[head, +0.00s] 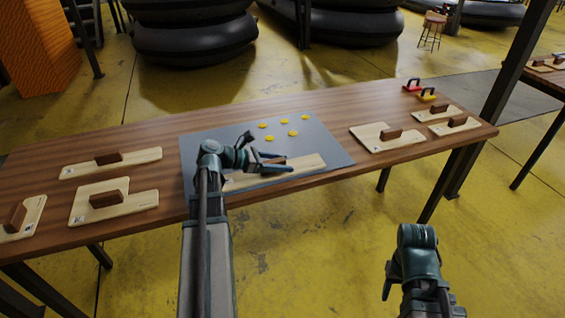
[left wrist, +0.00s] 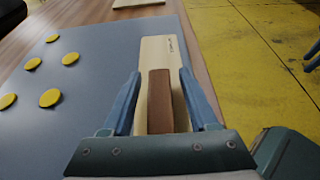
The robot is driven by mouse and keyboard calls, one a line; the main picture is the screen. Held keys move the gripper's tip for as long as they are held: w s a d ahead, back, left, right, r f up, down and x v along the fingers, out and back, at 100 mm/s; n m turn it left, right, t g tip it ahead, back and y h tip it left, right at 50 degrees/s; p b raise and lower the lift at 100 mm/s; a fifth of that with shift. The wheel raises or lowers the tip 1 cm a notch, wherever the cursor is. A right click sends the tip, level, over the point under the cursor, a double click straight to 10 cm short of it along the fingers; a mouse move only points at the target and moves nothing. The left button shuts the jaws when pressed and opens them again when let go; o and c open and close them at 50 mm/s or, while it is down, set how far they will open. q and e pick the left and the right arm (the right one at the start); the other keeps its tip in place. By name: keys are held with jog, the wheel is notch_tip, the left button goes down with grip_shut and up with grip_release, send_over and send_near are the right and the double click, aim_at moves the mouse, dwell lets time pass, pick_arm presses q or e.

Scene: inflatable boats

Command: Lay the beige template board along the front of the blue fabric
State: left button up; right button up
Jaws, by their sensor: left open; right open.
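The blue-grey fabric (head: 215,155) lies flat on the wooden table. The beige template board (head: 305,165) lies on its front part, roughly along the front edge. In the left wrist view the board (left wrist: 160,58) has a brown block handle (left wrist: 160,100) on top. My left gripper (head: 288,163) is low over the board. Its open blue fingers (left wrist: 160,95) stand on either side of the handle, with gaps visible. My right arm is at the lower right of the head view, away from the table. My right gripper's fingers (left wrist: 312,57) show apart at the right edge of the left wrist view.
Several yellow discs (head: 284,121) lie on the fabric behind the board. Other beige boards with brown handles lie left (head: 140,198) and right (head: 405,140). Red (head: 412,85) and yellow (head: 427,95) handled items stand at the back right. The floor in front is clear.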

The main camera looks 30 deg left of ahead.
pick_arm(q)
jog(key=p+v, duration=0.3)
jog(key=v, duration=0.7)
jog(key=shift+r+p, duration=0.1)
jog(key=shift+p, duration=0.2)
jog(key=shift+s+a+r, duration=0.2)
jog(key=shift+s+a, duration=0.25)
jog(key=shift+s, duration=0.1)
jog(key=shift+s, duration=0.1)
